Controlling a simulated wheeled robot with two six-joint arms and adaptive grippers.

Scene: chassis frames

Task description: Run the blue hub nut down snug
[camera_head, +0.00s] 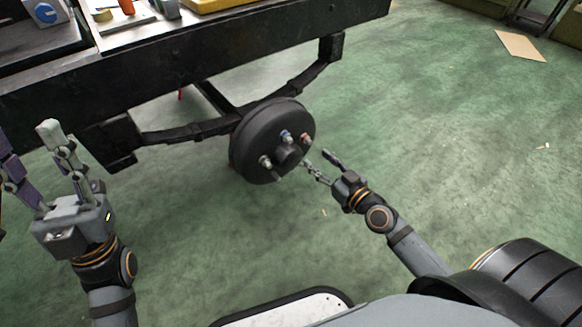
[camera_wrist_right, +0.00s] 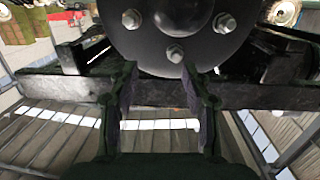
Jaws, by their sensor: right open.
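The blue hub nut (camera_head: 285,135) sits on a stud on the face of the dark round hub drum (camera_head: 246,146). How far it is threaded on cannot be told. A reddish nut (camera_head: 305,138) and a silver nut (camera_head: 265,161) sit on other studs around the raised centre. My right gripper (camera_head: 321,162) is open and empty, just right of the drum and apart from the blue nut. In the right wrist view, the drum (camera_wrist_right: 140,45) fills the top, with three silver-looking nuts; I cannot pick out the blue one there. My left gripper (camera_head: 28,136) is open and empty at the far left.
The drum hangs on a dark axle and leaf spring (camera_head: 190,133) below a black chassis beam (camera_head: 220,45). A tray with small parts (camera_head: 120,28) lies on top.

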